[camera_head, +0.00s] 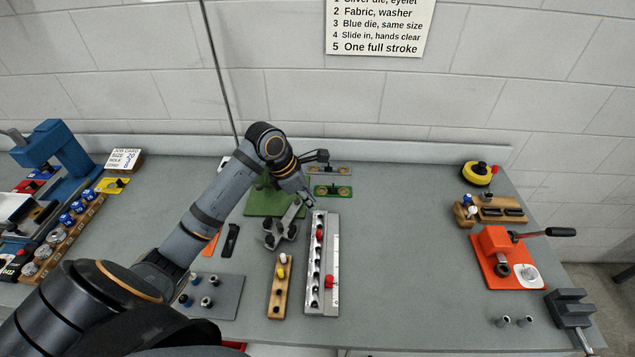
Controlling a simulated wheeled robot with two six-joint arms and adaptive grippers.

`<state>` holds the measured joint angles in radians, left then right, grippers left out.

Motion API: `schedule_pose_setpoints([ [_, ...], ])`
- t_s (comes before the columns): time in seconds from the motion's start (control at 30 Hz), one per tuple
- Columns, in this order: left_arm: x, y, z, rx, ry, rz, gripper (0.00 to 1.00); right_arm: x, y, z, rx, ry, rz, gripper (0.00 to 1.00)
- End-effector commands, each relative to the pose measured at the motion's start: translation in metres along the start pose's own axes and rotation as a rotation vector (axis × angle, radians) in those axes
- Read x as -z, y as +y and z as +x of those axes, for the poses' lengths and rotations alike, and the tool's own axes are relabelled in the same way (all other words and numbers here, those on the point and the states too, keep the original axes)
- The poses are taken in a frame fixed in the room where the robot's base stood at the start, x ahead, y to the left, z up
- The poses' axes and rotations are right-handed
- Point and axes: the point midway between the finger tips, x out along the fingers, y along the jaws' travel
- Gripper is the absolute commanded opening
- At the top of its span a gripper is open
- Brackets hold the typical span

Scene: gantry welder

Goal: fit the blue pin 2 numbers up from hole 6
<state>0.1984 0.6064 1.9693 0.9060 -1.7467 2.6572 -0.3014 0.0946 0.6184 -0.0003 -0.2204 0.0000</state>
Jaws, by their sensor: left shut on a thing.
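A metal rail (313,300) with a row of holes and a pale scale strip stands upright in the picture at mid-table. A red pin (320,232) is in its upper part, and a red piece (328,282) sits lower, at the scale. The hole numbers are too small to read. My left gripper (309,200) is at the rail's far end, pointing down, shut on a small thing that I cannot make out. I cannot tell whether that is the blue pin. My right gripper is not in view.
A wooden block (278,290) with a white and a yellow pin stands left of the rail. A grey plate (228,297) with small posts, a metal clustered fixture (278,232) and a green plate (262,203) are near. An orange press (495,250) stands right, with clear table between.

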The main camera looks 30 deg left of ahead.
Motion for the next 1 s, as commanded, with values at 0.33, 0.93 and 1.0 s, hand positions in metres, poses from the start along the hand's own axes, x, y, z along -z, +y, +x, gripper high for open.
schedule_pose_setpoints([
  [0.33,-0.022,0.069,0.043,-0.151,0.002,-0.391,0.0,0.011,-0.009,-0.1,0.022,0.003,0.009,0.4],
  [0.93,-0.018,0.066,0.084,-0.183,0.001,-0.44,0.0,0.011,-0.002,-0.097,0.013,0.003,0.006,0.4],
  [1.0,-0.016,0.066,0.089,-0.183,0.001,-0.44,0.0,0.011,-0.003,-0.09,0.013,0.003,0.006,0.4],
])
